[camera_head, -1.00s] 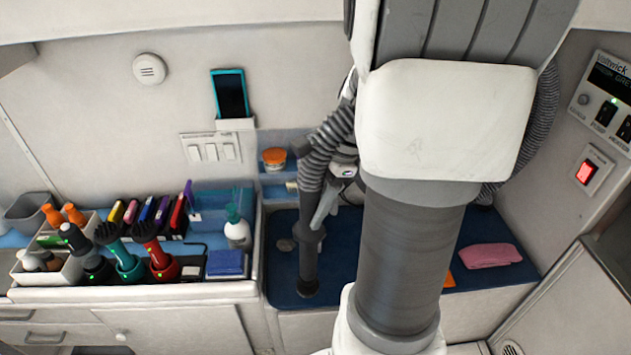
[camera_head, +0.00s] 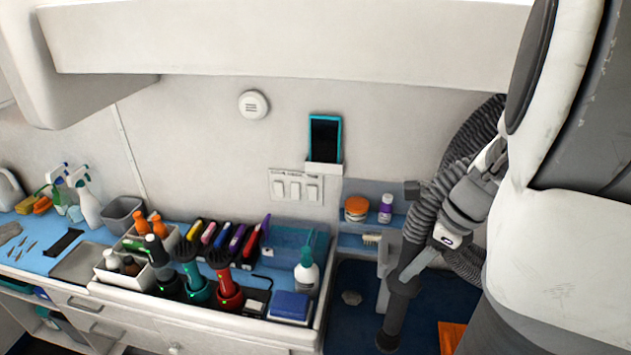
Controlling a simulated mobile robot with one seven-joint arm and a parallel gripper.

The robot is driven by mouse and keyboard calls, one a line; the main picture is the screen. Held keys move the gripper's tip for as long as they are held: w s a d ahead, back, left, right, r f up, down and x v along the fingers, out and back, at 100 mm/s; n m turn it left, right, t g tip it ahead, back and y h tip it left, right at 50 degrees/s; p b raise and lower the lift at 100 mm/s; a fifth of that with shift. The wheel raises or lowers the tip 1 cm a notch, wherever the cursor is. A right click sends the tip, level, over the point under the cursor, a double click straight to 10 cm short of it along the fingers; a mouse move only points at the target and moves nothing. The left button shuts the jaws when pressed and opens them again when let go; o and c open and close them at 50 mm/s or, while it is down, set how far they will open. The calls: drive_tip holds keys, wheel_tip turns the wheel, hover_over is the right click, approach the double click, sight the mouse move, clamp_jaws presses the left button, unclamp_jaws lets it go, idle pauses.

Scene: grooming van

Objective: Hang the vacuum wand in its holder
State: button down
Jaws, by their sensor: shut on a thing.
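The vacuum wand (camera_head: 398,305) is a dark grey tube with a ribbed grey hose (camera_head: 428,205) at its upper end. It hangs slightly tilted, its lower end over the dark blue surface at the right. My gripper (camera_head: 424,258) is shut on the wand near its upper part, and my arm comes in from the right edge. A small dark grey block (camera_head: 411,189) shows left of the hose near the wall shelf; I cannot tell whether it is the holder. The arm and hose hide part of the wall behind.
The counter at left carries clippers (camera_head: 228,288), a pump bottle (camera_head: 306,272) and a blue box (camera_head: 290,306). An orange item (camera_head: 452,336) lies at lower right.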

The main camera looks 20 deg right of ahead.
drive_tip(key=w+d+p, duration=0.2)
drive_tip(key=w+d, duration=0.3)
drive_tip(key=w, duration=0.4)
drive_tip(key=shift+w+d+f, duration=0.15)
drive_tip(key=shift+d+f, duration=0.2)
idle(0.4)
idle(0.7)
drive_tip(key=shift+f, duration=0.4)
idle(0.4)
drive_tip(key=shift+f, duration=0.25)
